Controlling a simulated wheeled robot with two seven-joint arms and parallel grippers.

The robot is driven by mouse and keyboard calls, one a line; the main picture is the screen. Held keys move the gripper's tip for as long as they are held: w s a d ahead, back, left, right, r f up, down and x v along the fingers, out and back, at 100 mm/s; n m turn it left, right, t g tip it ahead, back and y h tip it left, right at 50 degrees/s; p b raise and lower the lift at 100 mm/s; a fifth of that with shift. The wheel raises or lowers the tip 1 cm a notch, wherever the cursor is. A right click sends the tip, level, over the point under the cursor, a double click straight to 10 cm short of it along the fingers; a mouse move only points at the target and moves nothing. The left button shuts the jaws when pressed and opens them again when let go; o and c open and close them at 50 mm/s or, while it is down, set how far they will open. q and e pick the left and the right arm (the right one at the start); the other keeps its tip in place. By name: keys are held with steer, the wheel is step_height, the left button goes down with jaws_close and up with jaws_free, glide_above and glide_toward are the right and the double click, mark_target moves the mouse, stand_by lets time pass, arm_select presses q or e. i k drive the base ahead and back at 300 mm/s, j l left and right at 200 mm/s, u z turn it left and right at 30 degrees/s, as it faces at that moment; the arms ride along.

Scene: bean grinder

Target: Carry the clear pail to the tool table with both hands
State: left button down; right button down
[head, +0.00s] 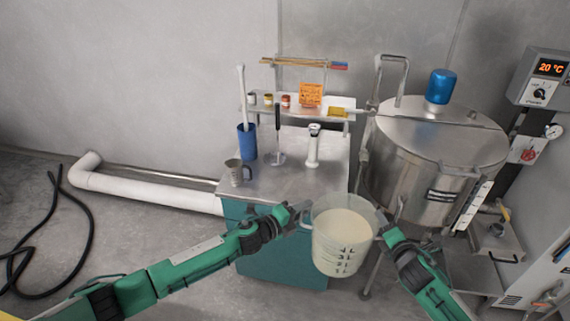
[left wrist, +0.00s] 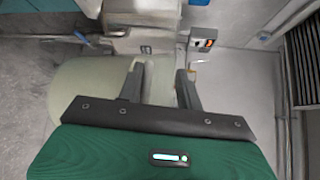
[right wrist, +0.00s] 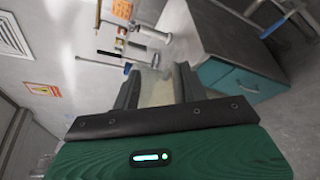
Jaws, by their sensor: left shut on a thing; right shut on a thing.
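The clear pail (head: 340,240) holds a pale cream content and has dark measuring marks on its front. It hangs upright in the air between my two grippers, in front of the tool table (head: 285,182). My left gripper (head: 303,213) is shut on the pail's left side near the rim. My right gripper (head: 385,229) is shut on its right side near the rim. In the left wrist view the pail (left wrist: 85,85) shows pale beside and behind the fingers. In the right wrist view the pail (right wrist: 157,92) shows between the fingers. The exact grip contact is hard to see.
On the table stand a metal cup (head: 236,172), a blue container (head: 247,142), a dark-handled tool (head: 278,140) and a white upright device (head: 313,146). A shelf (head: 340,104) with small jars is behind. A steel tank (head: 430,160) stands right. The table's front left top is bare.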

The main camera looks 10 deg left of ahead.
mark_target(309, 186)
steer(key=i+j, duration=0.35)
steer(key=i, duration=0.2)
steer(key=i+j, duration=0.4)
steer(key=i, duration=0.15)
